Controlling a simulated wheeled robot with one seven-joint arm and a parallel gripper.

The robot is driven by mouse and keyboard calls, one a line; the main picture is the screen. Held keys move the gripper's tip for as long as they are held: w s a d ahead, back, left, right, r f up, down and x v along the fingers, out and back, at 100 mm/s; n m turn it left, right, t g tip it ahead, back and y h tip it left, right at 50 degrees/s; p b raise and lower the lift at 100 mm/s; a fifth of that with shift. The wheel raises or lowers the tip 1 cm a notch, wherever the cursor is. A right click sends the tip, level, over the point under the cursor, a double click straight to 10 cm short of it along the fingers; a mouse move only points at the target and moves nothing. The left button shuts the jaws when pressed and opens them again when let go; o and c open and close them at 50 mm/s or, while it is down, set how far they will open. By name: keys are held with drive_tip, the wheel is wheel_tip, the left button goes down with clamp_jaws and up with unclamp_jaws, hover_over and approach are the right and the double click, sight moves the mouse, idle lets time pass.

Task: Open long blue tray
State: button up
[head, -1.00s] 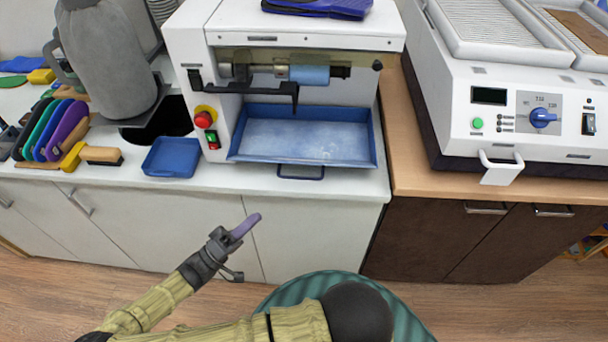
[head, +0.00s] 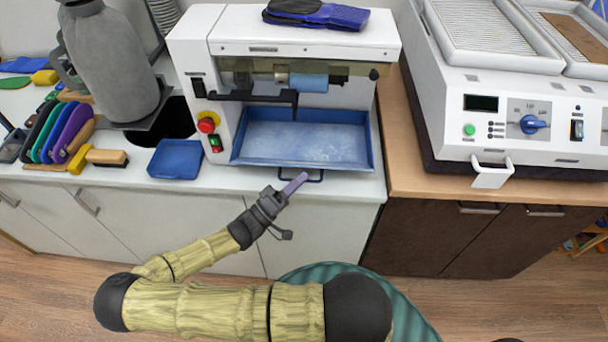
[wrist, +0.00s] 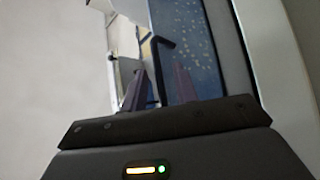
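The long blue tray (head: 305,164) sits in the base of the white machine (head: 300,45), with a dark loop handle (head: 317,179) on its front edge. The blue speckled tray surface (wrist: 190,40) lies beyond the fingers. A dark bar shows near the fingertips, but I cannot tell if the fingers touch the handle.
A small blue tray (head: 176,159) lies on the counter to the left, near a brush (head: 107,157) and several coloured insoles. A white heating machine (head: 520,110) with a handle stands at the right.

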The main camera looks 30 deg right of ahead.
drive_tip(key=shift+d+r, duration=0.1)
drive_tip(key=shift+d, duration=0.1)
drive_tip(key=shift+c, duration=0.2)
clamp_jaws()
